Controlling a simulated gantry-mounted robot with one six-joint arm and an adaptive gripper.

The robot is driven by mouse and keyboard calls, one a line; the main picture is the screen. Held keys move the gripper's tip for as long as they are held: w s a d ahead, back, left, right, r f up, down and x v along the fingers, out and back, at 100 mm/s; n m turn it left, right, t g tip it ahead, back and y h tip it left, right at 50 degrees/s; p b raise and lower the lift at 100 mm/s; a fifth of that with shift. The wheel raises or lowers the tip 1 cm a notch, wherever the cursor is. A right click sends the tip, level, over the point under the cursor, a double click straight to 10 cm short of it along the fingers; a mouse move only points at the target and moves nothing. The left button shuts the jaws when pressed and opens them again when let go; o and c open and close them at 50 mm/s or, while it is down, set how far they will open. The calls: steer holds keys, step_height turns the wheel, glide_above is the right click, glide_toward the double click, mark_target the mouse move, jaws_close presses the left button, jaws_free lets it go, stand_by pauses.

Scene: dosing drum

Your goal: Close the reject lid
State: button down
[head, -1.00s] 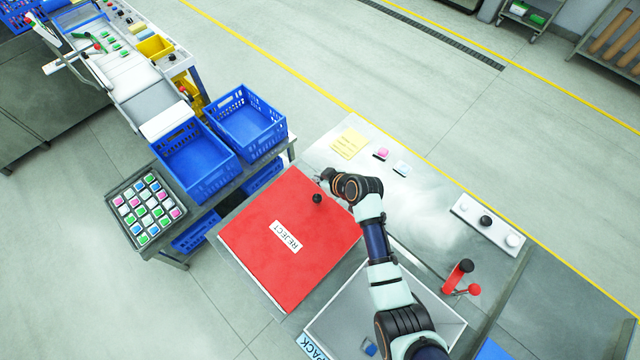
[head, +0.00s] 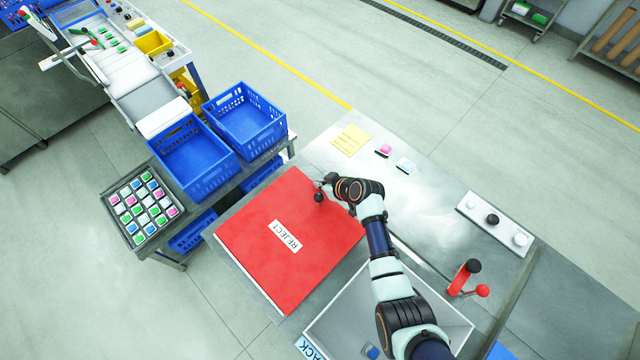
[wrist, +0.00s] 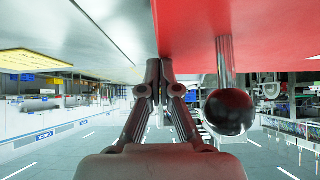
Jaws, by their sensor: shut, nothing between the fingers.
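The red reject lid (head: 265,255) lies flat over its bin, with a white REJECT label (head: 285,237) on top. Its black ball knob (head: 318,197) stands near the lid's upper right edge. My gripper (head: 322,184) is shut and empty beside the knob, at that edge. In the wrist view the shut fingertips (wrist: 160,70) are at the edge of the red lid (wrist: 260,25), with the black knob (wrist: 229,111) on its metal stem to their right. I cannot tell whether the fingers touch the lid.
An open white PACK bin (head: 335,318) is under my arm. Blue crates (head: 193,165) and a tray of coloured pieces (head: 120,193) stand to the left. A red lever (head: 466,277) and a button panel (head: 496,222) are on the right of the bench.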

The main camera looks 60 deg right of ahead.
steer(key=shift+s+a+f, duration=0.1)
steer(key=shift+s+f, duration=0.05)
steer(key=shift+f, duration=0.65)
steer(key=s+a+r+p, duration=0.1)
steer(key=s+r+p, duration=0.3)
steer(key=r, duration=0.8)
steer(key=shift+s+a+r+p, duration=0.25)
steer(key=shift+s+a+p, duration=0.15)
steer(key=shift+s, duration=0.75)
